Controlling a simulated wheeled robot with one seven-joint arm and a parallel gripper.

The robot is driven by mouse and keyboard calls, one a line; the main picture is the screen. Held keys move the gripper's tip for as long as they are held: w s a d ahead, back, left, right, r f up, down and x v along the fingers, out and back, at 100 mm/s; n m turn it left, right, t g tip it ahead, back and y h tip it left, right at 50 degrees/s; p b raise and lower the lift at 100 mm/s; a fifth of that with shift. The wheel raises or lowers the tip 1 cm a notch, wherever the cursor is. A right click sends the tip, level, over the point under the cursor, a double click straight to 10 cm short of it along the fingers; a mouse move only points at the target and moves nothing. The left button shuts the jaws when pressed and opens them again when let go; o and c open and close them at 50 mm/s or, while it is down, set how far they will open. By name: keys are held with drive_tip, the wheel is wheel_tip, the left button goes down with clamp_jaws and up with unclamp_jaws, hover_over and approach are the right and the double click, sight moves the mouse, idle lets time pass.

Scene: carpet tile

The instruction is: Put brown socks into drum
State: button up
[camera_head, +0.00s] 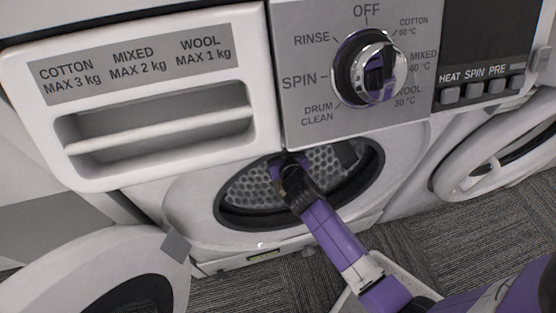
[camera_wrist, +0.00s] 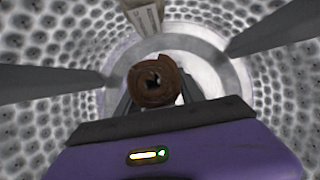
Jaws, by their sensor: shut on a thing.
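The brown socks (camera_wrist: 154,82) show as a rolled bundle in the middle of the wrist view. My gripper (camera_wrist: 156,90) is shut on them, with the drum's back plate beyond. The drum (camera_wrist: 55,130) has a perforated metal wall that surrounds the gripper in this view. In the head view, the drum (camera_head: 322,165) shows through the open round door of the washing machine. My gripper end (camera_head: 290,172) reaches into that opening, and the socks cannot be made out there.
The open door (camera_head: 75,275) hangs at the lower left. Dark fins (camera_wrist: 45,83) project inside the drum at left and right. The detergent drawer (camera_head: 160,100) and dial (camera_head: 370,68) are above the opening. Another round door (camera_head: 500,150) is at the right. Grey carpet (camera_head: 470,230) lies below.

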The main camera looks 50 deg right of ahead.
drive_tip(key=shift+f+b, duration=1.1)
drive_tip(key=shift+f, duration=1.35)
drive_tip(key=shift+f, duration=0.2)
drive_tip(key=o, duration=1.4)
drive_tip(key=shift+c, duration=0.2)
